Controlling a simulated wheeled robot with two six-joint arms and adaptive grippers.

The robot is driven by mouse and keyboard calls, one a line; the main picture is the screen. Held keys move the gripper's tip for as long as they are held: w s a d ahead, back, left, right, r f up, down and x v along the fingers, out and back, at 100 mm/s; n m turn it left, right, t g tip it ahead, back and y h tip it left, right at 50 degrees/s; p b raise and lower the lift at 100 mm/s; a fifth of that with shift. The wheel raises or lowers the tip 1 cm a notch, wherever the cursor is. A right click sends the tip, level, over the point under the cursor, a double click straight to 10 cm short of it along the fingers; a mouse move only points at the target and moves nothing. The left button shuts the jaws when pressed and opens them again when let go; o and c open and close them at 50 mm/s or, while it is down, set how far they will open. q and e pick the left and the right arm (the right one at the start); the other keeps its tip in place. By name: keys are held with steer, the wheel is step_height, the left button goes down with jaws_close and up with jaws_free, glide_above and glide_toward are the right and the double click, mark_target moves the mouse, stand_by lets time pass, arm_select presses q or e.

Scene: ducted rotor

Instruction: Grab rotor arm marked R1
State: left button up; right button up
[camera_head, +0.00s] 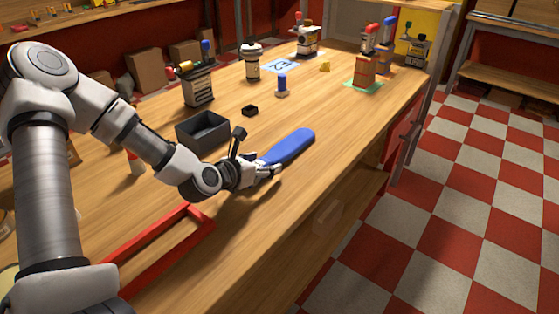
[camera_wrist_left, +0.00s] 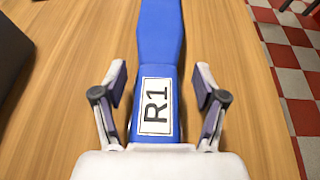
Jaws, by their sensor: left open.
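The blue rotor arm (camera_head: 288,147) lies flat on the wooden bench in the head view, pointing away to the upper right. In the left wrist view the rotor arm (camera_wrist_left: 160,35) runs up the middle, with a white label reading R1 close to my palm. My left gripper (camera_head: 264,169) is at the near end of the rotor arm. In the wrist view the fingers of my left gripper (camera_wrist_left: 160,90) stand on both sides of the rotor arm, apart, with gaps showing beside it. My right gripper is not in view.
A black open bin (camera_head: 203,131) stands left of the rotor arm, with a small black box (camera_head: 250,110) beyond it. A red frame (camera_head: 160,238) lies on the near bench. A blue-topped piece (camera_head: 282,85) stands farther back. The bench's right edge is close to the rotor arm.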

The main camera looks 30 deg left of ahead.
arm_select(q)
steer(key=shift+r, duration=0.1)
jaws_close()
